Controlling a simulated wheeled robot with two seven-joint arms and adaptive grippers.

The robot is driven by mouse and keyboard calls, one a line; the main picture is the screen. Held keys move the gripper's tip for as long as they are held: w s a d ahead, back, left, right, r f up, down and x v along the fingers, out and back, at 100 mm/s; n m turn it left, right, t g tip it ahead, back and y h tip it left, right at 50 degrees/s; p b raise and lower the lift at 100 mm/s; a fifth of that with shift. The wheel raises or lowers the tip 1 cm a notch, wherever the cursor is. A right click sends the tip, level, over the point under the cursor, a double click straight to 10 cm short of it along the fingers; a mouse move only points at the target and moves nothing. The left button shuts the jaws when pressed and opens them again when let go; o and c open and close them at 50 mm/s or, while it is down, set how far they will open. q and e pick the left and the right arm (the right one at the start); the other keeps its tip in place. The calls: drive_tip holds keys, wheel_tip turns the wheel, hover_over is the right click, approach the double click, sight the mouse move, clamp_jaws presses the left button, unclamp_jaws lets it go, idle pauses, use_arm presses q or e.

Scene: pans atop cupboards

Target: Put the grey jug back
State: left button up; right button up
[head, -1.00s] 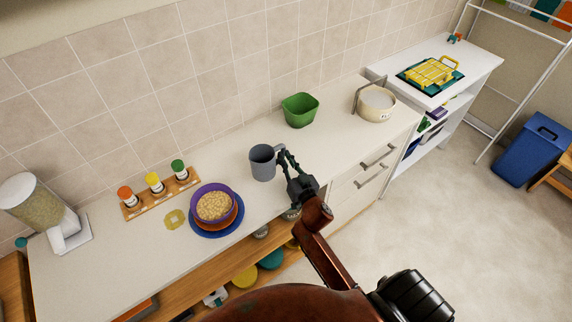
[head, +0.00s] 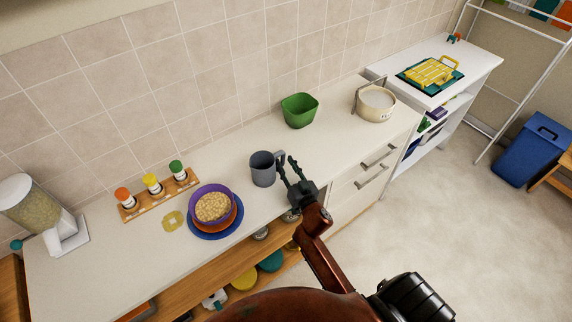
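The grey jug (head: 263,172) stands upright on the pale worktop in the head view, right of the purple bowl, its handle on the right. My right gripper (head: 288,164) is just right of the jug, near its handle. Its two dark fingers are spread with a gap between them, and nothing is held firmly in them. Whether a finger still touches the handle is hard to tell. My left gripper is not in view.
The purple bowl (head: 194,198) with cereal sits on a blue plate (head: 232,230). A spice rack (head: 161,203) with three jars and a cereal dispenser (head: 40,205) stand further left. A green container (head: 299,110) and a cream pot (head: 375,106) stand to the right.

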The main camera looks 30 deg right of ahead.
drive_tip(key=shift+r, duration=0.15)
drive_tip(key=shift+s+a, duration=0.1)
drive_tip(key=shift+s, duration=0.1)
drive_tip(key=s, duration=0.3)
drive_tip(key=s+a, duration=0.1)
drive_tip(key=s, duration=0.7)
drive_tip(key=shift+s+a, duration=0.2)
drive_tip(key=shift+a, duration=0.1)
